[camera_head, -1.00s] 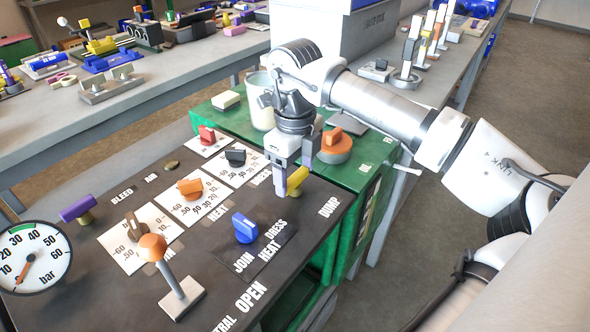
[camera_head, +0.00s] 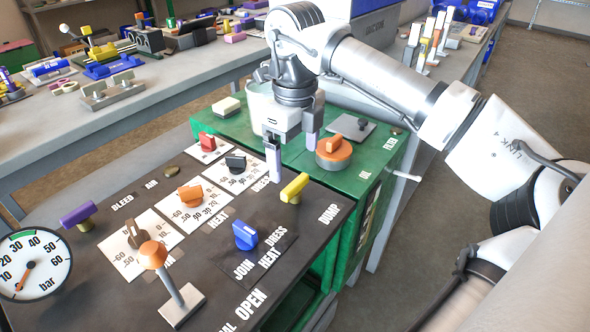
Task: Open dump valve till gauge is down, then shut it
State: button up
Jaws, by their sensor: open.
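The yellow dump valve handle (camera_head: 294,188) stands on the dark panel beside the DUMP label, lying diagonally, its right end toward the back. It is fully visible. My gripper (camera_head: 291,163) is open and empty, behind and above the yellow handle, apart from it. One finger is left of the handle and the other to its right, farther back. The round bar gauge (camera_head: 34,265) is at the left edge. Its orange needle points to the lower left, below the 10 mark, near the bottom of the scale.
A purple bleed handle (camera_head: 78,215), orange-knobbed lever (camera_head: 160,268), blue knob (camera_head: 245,236), orange knob (camera_head: 190,196), black knob (camera_head: 236,163) and red knob (camera_head: 207,142) stand on the panel. An orange round knob (camera_head: 333,153) and white pot (camera_head: 262,108) are on the green cabinet behind.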

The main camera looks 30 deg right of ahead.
aim_at(296, 183)
notch_tip(296, 183, up, 8)
jog(key=shift+f, duration=0.15)
jog(key=shift+s+f, duration=0.1)
dwell(0.5)
